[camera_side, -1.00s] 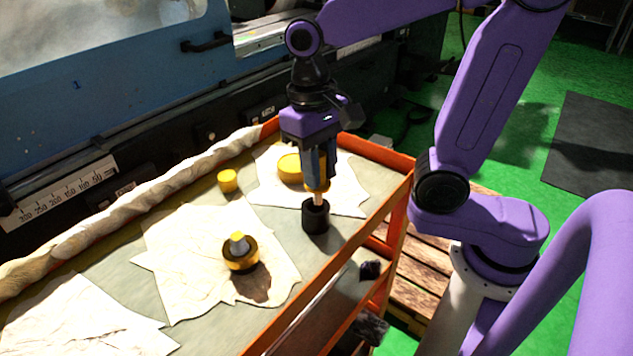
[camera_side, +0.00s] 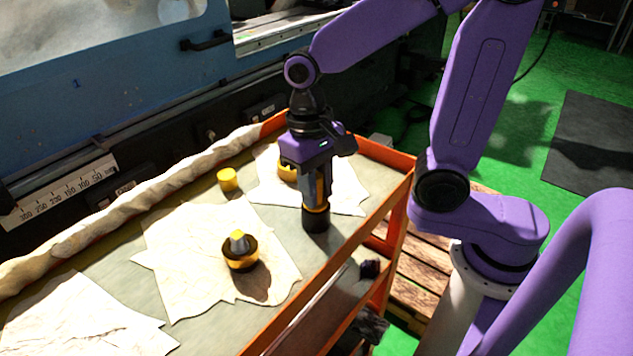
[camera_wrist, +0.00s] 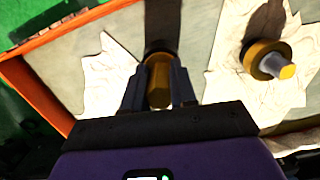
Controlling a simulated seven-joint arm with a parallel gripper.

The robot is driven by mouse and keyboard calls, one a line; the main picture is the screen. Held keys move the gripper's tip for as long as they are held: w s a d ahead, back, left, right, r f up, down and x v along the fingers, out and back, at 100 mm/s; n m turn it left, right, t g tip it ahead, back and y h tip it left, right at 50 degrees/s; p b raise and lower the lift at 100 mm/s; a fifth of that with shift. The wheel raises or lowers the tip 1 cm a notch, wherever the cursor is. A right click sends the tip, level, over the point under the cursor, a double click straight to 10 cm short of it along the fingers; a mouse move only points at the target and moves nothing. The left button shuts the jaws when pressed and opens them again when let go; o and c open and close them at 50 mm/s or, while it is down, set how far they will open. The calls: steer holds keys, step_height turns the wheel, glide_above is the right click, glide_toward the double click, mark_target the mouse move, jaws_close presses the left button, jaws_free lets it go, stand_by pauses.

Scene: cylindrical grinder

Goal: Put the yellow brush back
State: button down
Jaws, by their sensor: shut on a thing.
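The yellow brush (camera_wrist: 159,85) is between the fingers of my gripper (camera_wrist: 158,90) in the wrist view. In the side view, my gripper (camera_side: 317,196) points down, shut on the brush, right above a black cup (camera_side: 315,221). A little of the brush's yellow (camera_side: 317,208) shows at the cup's rim. The brush's lower end is hidden in the cup, and the fingers hide most of the rest. The cup stands upright on the cart top; its dark rim (camera_wrist: 160,48) shows beyond the brush in the wrist view.
A yellow-and-black round piece with a grey, yellow-tipped stem (camera_side: 240,251) sits on a crumpled cloth (camera_side: 185,245). A small yellow cylinder (camera_side: 228,180) stands behind. Another yellow piece (camera_side: 287,172) is partly hidden behind my gripper. The cart's orange rim (camera_side: 345,255) runs close to the cup.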

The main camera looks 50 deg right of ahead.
steer(key=c, duration=0.9)
jaws_free()
steer(key=shift+n, duration=0.3)
steer(key=r, duration=0.4)
steer(key=w+r, duration=0.1)
steer(key=r, duration=0.7)
steer(key=shift+w+d+r, duration=0.15)
steer(key=shift+d, duration=0.1)
steer(key=s+d+f+n, duration=0.4)
steer(key=s+f+n, duration=0.2)
steer(key=s, duration=0.1)
steer(key=s+d+f+n+t, duration=0.1)
steer(key=s+d+f+n, duration=0.3)
steer(key=s+f+n, duration=0.2)
steer(key=shift+s+f+n+t, duration=0.3)
steer(key=shift+s+n, duration=0.5)
